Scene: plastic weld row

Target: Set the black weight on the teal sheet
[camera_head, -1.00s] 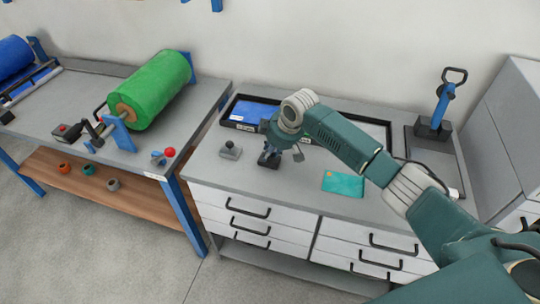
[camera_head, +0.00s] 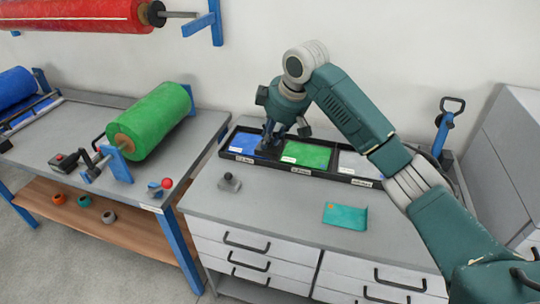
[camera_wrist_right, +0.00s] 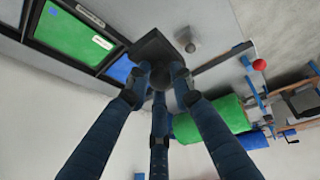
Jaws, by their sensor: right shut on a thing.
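The teal sheet (camera_head: 345,215) lies flat on the grey bench top, with a small orange mark at one corner. My right gripper (camera_head: 271,138) is shut on the black weight (camera_head: 268,149). In the head view they are in front of the tray's blue compartment, up and left of the teal sheet. In the right wrist view the fingers close around the knob of the black weight (camera_wrist_right: 152,46), and its dark square base shows beyond them. The weight appears raised off the bench. My left gripper is not in view.
A black tray (camera_head: 338,176) with blue, green and pale grey sheets lies along the back of the bench. A grey knobbed weight (camera_head: 229,183) stands at the bench's left. A blue-handled tool (camera_head: 443,125) stands at the right. The bench around the teal sheet is clear.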

